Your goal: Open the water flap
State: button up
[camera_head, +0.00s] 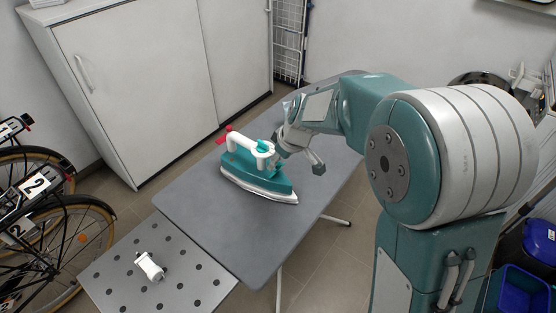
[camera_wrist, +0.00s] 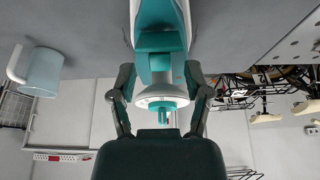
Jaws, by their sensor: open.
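A teal and white iron (camera_head: 252,172) stands flat on the grey ironing board (camera_head: 215,225), with its pointed end to the right. Its white handle has a teal part on top. I cannot tell the water flap apart with certainty. My gripper (camera_head: 301,160) is at the handle's right end, above the iron's pointed side. In the wrist view, my open gripper (camera_wrist: 160,84) has a finger on each side of the iron (camera_wrist: 158,98), around a round white part with a teal knob. Nothing is held; I cannot tell whether a finger touches the iron.
A pale blue mug (camera_wrist: 41,70) shows at the left of the wrist view. A perforated metal plate (camera_head: 205,283) with a small white object (camera_head: 149,266) adjoins the board. Bicycles (camera_head: 70,235) stand at left, a white cabinet (camera_head: 145,80) behind. The board's near part is clear.

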jog(key=shift+w+a+f, duration=0.1)
jog(key=shift+f, duration=0.25)
grip_shut()
jog(key=shift+w+a+r+g+h, duration=0.1)
jog(key=shift+w+a+g+h, duration=0.2)
jog(key=shift+g+h, duration=0.2)
